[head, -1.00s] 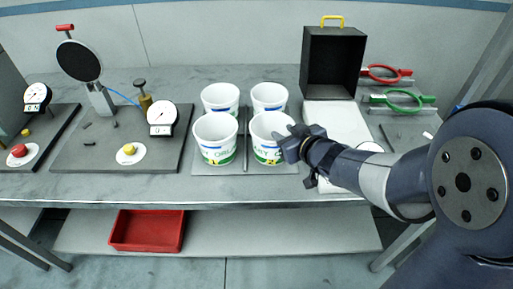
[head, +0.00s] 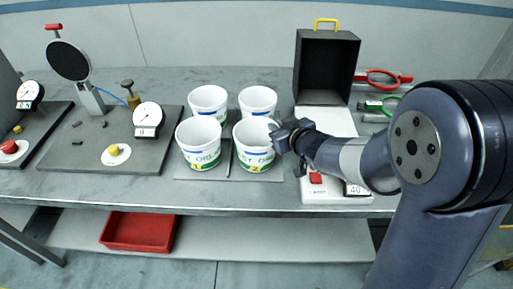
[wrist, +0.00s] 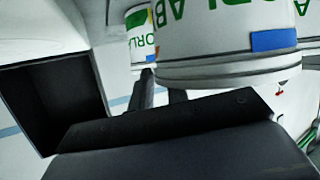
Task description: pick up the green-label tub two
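The green-label tub two (head: 254,152) is the front right one of the white tubs, upright, with green lettering and a yellow 2. My gripper (head: 278,133) is at its right side, close to the rim; whether it touches is unclear. In the wrist view, two dark fingers (wrist: 162,94) stand slightly apart, with a narrow gap between them. The tub's rim and wall (wrist: 225,60) lie at the fingertips, and the rim hides the end of one finger. The head view does not show the fingers clearly.
Tub one (head: 199,147) stands close on the left, with two more tubs (head: 208,100) behind, all on a grey plate (head: 215,175). A black open box (head: 327,70) and a white scale (head: 322,190) are to the right. Gauge fixtures (head: 110,150) are at left.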

